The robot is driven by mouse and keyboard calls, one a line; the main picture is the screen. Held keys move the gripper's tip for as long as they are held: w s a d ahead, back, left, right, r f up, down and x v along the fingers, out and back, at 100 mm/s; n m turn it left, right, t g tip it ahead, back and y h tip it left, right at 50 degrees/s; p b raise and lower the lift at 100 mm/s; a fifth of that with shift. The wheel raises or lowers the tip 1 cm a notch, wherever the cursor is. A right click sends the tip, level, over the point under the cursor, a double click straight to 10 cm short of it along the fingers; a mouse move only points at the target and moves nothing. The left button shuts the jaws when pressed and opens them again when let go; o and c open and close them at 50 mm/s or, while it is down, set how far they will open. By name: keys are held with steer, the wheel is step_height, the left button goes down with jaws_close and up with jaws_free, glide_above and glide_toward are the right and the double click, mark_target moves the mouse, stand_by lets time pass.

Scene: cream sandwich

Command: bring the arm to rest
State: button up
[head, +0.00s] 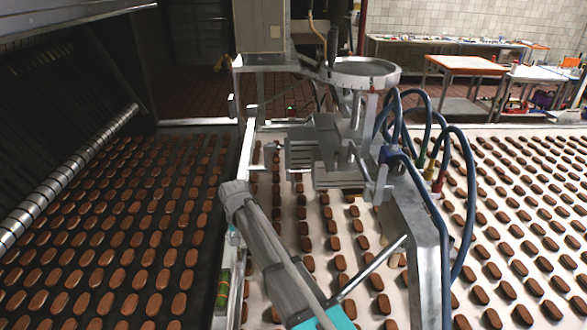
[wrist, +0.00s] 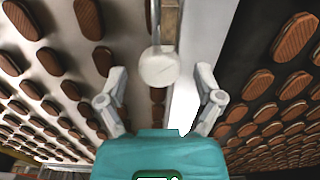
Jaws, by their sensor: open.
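My gripper (wrist: 161,72) shows in the wrist view, its teal body at the bottom and two pale grey fingers spread apart. It is open and nothing is held in it. A round pale disc on a thin rod (wrist: 158,67) appears between the fingertips in the picture; how far it is from them I cannot tell. In the head view I cannot make out the gripper's fingers clearly.
Brown oval biscuits lie in rows on a dark belt (head: 207,262) at left and pale belts (head: 470,262) at middle and right. A metal machine with a round top (head: 365,70) and blue hoses (head: 470,200) stands over the middle. Orange-edged tables (head: 468,64) stand behind.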

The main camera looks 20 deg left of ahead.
steer(key=shift+r, duration=0.1)
step_height(320, 180, up, 9)
steer(key=p, duration=0.9)
steer(key=shift+r+p, duration=0.25)
steer(key=shift+p, duration=0.05)
steer(key=shift+r, duration=0.15)
